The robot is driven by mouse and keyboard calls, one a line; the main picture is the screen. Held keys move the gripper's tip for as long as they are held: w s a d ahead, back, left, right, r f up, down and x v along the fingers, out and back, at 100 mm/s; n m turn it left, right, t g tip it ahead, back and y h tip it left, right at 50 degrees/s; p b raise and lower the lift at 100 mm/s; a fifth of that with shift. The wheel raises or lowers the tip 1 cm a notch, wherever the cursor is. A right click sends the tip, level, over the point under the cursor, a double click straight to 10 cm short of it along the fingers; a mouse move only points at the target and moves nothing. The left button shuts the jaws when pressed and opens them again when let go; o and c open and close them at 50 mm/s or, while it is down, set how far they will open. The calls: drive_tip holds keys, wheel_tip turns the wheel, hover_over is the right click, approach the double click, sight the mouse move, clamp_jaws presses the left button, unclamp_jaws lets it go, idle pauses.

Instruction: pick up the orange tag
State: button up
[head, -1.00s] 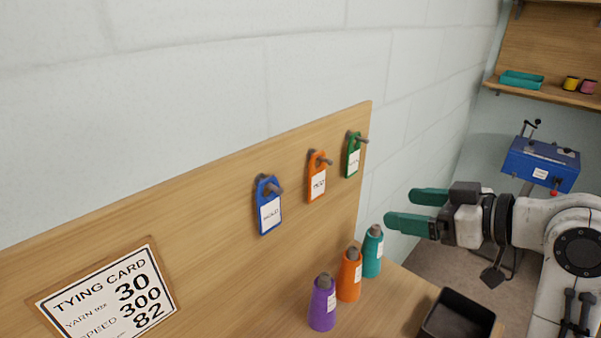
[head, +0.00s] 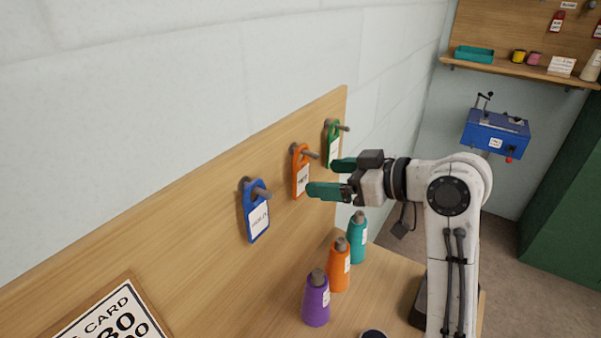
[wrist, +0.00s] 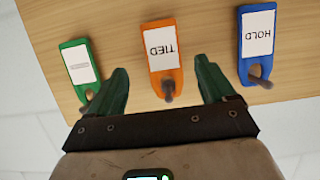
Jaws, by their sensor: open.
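The orange tag (head: 301,174) hangs from a peg on the wooden board, between the blue tag (head: 256,212) and the green tag (head: 333,146). In the wrist view the orange tag (wrist: 163,48) appears upside down with a white label reading TIED. My gripper (head: 328,178) has green fingers, spread apart and empty, just right of the orange tag in the head view. In the wrist view the orange tag and its peg lie between the fingers' directions, with the left finger (wrist: 112,95) near the green tag (wrist: 78,64) and the right finger near the blue tag (wrist: 256,42).
The wooden board (head: 190,215) stands against the white block wall. Pegs stick out through the tags. A blue machine (head: 496,133) is at the back right.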

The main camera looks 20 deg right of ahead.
sight(303, 176)
drive_tip(key=p+x, duration=0.1)
drive_tip(key=x, duration=0.2)
drive_tip(key=shift+w+a, duration=0.2)
drive_tip(key=shift+a, duration=0.25)
drive_tip(key=shift+w+a+f, duration=0.2)
drive_tip(key=shift+w, duration=0.15)
drive_tip(key=shift+c, duration=0.5)
drive_tip(key=c, duration=1)
